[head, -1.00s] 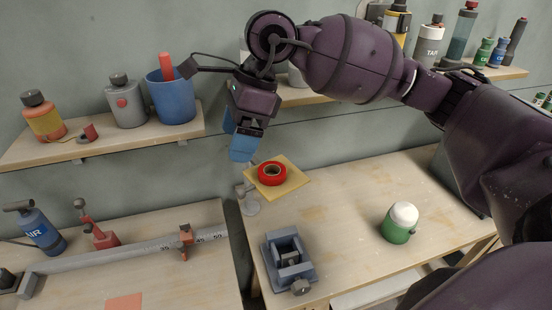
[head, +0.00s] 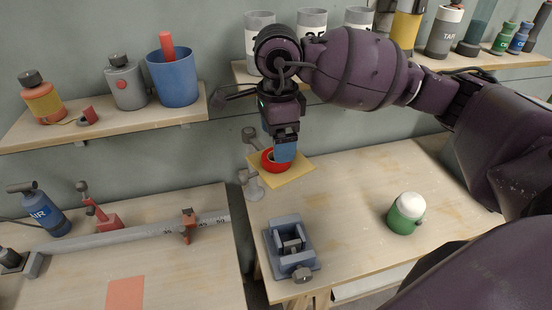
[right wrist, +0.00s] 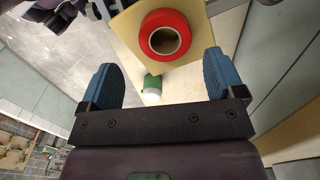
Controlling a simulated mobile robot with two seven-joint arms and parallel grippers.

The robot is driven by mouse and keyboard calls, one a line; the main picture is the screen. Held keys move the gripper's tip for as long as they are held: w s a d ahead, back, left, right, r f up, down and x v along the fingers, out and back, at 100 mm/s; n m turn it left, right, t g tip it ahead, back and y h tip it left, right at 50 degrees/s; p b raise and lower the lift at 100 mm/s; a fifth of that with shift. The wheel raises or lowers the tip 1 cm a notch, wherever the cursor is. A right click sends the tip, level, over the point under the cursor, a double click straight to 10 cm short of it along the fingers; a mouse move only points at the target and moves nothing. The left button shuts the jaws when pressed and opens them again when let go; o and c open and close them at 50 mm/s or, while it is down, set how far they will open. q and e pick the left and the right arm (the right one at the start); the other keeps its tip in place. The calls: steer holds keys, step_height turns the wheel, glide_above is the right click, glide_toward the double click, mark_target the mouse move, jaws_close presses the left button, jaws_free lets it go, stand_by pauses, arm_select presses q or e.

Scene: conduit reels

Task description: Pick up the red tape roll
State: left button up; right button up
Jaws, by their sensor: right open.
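The red tape roll (head: 270,161) lies flat on a small tan square plate (head: 297,172) at the back left corner of the right workbench. In the right wrist view the whole roll (right wrist: 166,36) shows on the plate (right wrist: 125,40), beyond the fingertips and roughly midway between them. My right gripper (head: 285,150) has blue fingers pointing down over the roll and hides part of it in the head view. In the right wrist view the gripper (right wrist: 160,75) is open, with nothing between its fingers. My left gripper is not in view.
A grey vise (head: 291,250) stands on the front left of the right workbench. A green jar with a white lid (head: 406,214) stands to its right. A shelf (head: 480,68) with several containers runs behind my right arm. The middle of the workbench is clear.

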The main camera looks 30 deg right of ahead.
steer(key=shift+w+f, duration=0.2)
steer(key=shift+f, duration=1.1)
steer(key=shift+w+f, duration=0.15)
steer(key=shift+f, duration=1.1)
steer(key=c, duration=0.9)
